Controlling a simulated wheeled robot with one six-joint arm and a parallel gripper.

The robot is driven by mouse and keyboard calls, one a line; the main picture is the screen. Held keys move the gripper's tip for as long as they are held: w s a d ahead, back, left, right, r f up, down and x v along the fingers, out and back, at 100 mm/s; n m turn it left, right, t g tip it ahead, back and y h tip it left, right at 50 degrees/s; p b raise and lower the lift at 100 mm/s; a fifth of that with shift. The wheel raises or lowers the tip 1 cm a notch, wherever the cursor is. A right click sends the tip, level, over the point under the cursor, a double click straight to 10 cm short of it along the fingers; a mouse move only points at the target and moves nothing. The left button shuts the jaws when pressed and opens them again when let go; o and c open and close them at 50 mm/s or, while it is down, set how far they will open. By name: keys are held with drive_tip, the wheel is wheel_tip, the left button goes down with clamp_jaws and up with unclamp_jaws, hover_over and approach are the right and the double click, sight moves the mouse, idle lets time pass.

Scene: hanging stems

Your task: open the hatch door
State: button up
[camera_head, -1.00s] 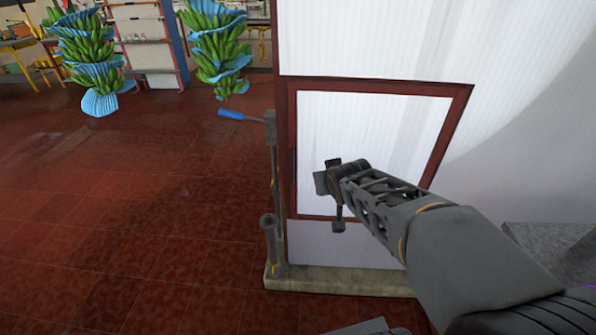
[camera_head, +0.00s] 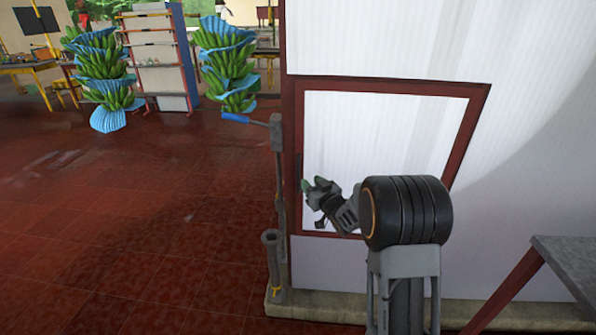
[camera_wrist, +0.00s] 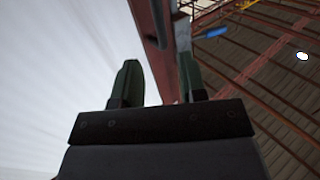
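The hatch door (camera_head: 385,130) is a white panel in a dark red frame, low on the white wall, and looks closed. A small dark part (camera_head: 299,165) shows on the left bar of the frame; I cannot tell if it is a handle. My gripper (camera_head: 315,190) is in front of the door's lower left part, close to that bar. The red frame bar (camera_wrist: 150,40) runs beyond the fingers. I cannot tell whether they touch it.
A post with a blue-handled lever (camera_head: 236,118) stands left of the door, above a short upright pipe (camera_head: 271,262). A grey table (camera_head: 570,262) is at the lower right. Hanging banana bunches (camera_head: 228,65) are at the back. The red tiled floor at left is clear.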

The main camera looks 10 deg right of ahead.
sight(299, 171)
drive_tip(key=p+x, duration=0.1)
drive_tip(key=x, duration=0.8)
drive_tip(key=shift+w, duration=0.2)
clamp_jaws()
